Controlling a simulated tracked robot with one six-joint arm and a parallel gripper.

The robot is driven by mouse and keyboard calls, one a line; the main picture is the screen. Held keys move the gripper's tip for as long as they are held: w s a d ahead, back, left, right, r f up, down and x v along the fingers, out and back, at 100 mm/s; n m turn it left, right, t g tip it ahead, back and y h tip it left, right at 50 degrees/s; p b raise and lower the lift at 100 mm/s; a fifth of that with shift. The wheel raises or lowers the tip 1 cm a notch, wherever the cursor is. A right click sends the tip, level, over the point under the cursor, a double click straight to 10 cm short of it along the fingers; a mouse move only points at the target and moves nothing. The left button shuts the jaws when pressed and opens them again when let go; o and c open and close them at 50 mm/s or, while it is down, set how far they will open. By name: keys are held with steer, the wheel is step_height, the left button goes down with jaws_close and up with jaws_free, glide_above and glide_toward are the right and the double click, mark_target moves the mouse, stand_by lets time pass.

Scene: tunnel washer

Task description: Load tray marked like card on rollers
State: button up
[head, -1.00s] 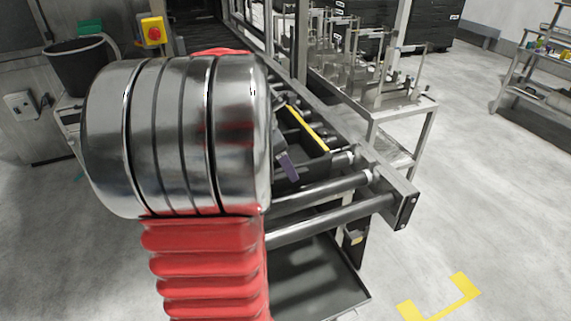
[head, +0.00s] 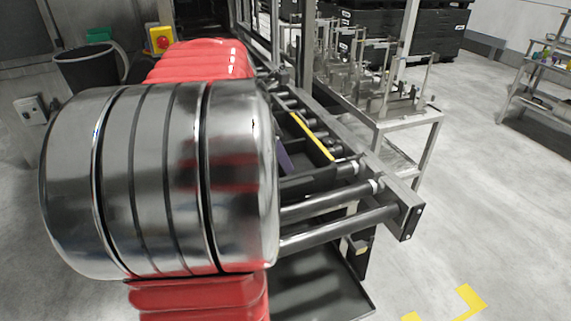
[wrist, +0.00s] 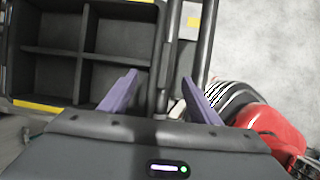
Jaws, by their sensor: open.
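My gripper (wrist: 160,76) is open in the wrist view, with two purple fingers and nothing seen held between them. One purple finger (head: 283,154) shows past my arm in the head view. A black tray with empty compartments (wrist: 82,58) lies left of the fingers in the wrist view, with yellow strips at its edges. Dark bars lie ahead between the fingers. The rollers (head: 330,202) run along a metal frame in the head view, with a yellow strip (head: 312,137) farther back. My arm hides much of them. I cannot make out the card or tray mark.
A metal rack table (head: 405,122) with upright frames stands right of the rollers. Black crates (head: 400,32) are behind it. A dark bin (head: 90,70) and a yellow box with a red button (head: 160,40) are at left.

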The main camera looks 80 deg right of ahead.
steer(key=shift+v, duration=2.45)
steer(key=w+a+f+m+t+h, duration=0.1)
steer(key=w+a+t, duration=0.2)
steer(key=w+a, duration=0.75)
steer(key=w+a+t, duration=0.3)
steer(key=w+a, duration=0.5)
steer(key=w, duration=0.6)
steer(key=a+f+m+t+y, duration=0.1)
steer(key=a+f, duration=0.1)
steer(key=a, duration=0.7)
steer(key=s+a+f+m+t+y, duration=0.1)
steer(key=a+f+m, duration=0.1)
steer(key=a, duration=0.8)
steer(key=s+a+f+m+t+y, duration=0.1)
steer(key=a+f+m+y, duration=0.1)
steer(key=a, duration=0.8)
steer(key=shift+s+f, duration=0.25)
steer(key=shift+f, duration=0.3)
